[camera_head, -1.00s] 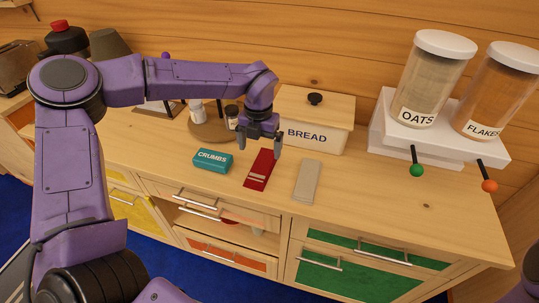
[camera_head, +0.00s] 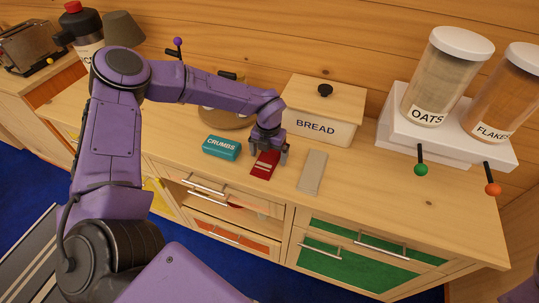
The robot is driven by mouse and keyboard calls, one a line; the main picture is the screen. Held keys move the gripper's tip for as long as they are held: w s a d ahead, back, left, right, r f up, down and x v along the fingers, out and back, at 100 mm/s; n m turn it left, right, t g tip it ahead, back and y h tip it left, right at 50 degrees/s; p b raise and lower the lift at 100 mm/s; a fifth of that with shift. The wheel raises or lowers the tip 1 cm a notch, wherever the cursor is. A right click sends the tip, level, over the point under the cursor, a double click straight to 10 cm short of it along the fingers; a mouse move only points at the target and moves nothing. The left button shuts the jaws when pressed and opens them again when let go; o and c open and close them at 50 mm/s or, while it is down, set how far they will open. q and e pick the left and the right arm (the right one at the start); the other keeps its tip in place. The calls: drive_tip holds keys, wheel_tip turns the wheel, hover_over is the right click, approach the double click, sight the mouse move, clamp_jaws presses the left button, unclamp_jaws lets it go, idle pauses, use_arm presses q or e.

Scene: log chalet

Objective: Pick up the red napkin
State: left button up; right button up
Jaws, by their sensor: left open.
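The red napkin (camera_head: 262,168) lies folded flat on the wooden counter, with pale stripes across it. It sits between the teal CRUMBS box and a beige folded napkin. My left gripper (camera_head: 268,154) points down over the far part of the red napkin, its fingers open and hiding that part. I cannot tell whether the fingertips touch the cloth. My right gripper is not in view.
The teal CRUMBS box (camera_head: 221,148) is close on the left and the beige napkin (camera_head: 312,172) close on the right. The BREAD box (camera_head: 322,112) stands just behind. A white dispenser stand (camera_head: 445,150) holds the OATS and FLAKES jars. The front right counter is clear.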

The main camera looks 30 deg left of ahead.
use_arm(q)
drive_tip(key=c, duration=1.1)
